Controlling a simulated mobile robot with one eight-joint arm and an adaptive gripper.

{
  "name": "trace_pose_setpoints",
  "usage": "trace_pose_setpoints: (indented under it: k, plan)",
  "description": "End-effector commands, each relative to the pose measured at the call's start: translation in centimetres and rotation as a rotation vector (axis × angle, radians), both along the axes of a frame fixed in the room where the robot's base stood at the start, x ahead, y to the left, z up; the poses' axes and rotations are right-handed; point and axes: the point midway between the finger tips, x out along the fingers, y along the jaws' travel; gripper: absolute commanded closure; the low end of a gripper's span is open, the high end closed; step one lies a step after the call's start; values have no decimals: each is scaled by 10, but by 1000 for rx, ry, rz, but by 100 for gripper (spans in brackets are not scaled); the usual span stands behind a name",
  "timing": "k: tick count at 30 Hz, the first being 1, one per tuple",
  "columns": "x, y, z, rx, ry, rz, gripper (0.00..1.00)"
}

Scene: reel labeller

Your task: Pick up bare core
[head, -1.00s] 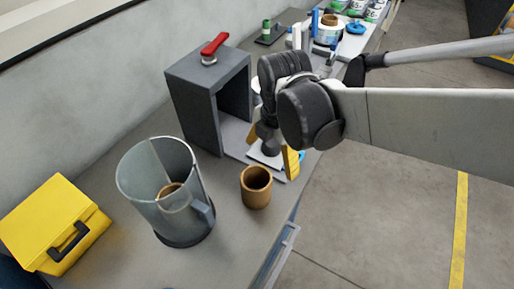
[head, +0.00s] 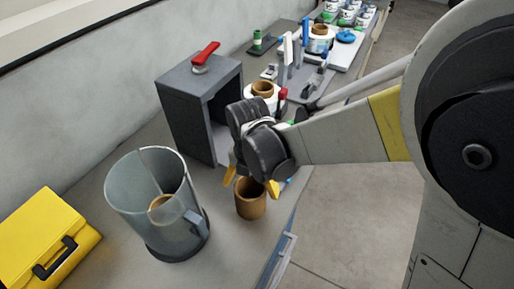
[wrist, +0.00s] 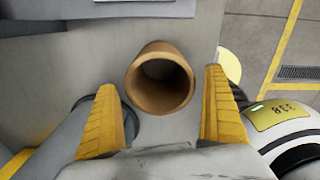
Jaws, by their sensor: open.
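The bare core (head: 250,203) is a short brown cardboard tube standing upright on the grey bench, near its front edge. In the wrist view the core (wrist: 160,79) shows its open hollow end, ahead of and between the two yellow fingers. My gripper (head: 251,184) is open just above the core, with a finger to either side of its top in the head view. In the wrist view my gripper (wrist: 165,118) holds nothing. I cannot tell whether the fingertips reach below the core's rim.
A clear cylindrical bin (head: 150,215) with a brown core inside stands left of the bare core. A grey housing with a red lever (head: 205,55) stands behind. A yellow case (head: 45,245) lies at far left. Reels and labelling parts (head: 290,75) fill the bench further back.

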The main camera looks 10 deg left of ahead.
Motion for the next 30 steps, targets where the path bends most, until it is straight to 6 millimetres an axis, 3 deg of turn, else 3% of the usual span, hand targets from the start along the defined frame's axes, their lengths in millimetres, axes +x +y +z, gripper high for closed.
trace_pose_setpoints:
  k: [3, 9, 15, 25, 30]
  plan:
    - [0, 0, -16, 0, 0, 0, 0]
    - [0, 0, -15, 0, 0, 0, 0]
    - [0, 0, -15, 0, 0, 0, 53]
    - [0, 0, -13, 0, 0, -1, 53]
    - [0, 0, 0, 0, 0, -1, 53]
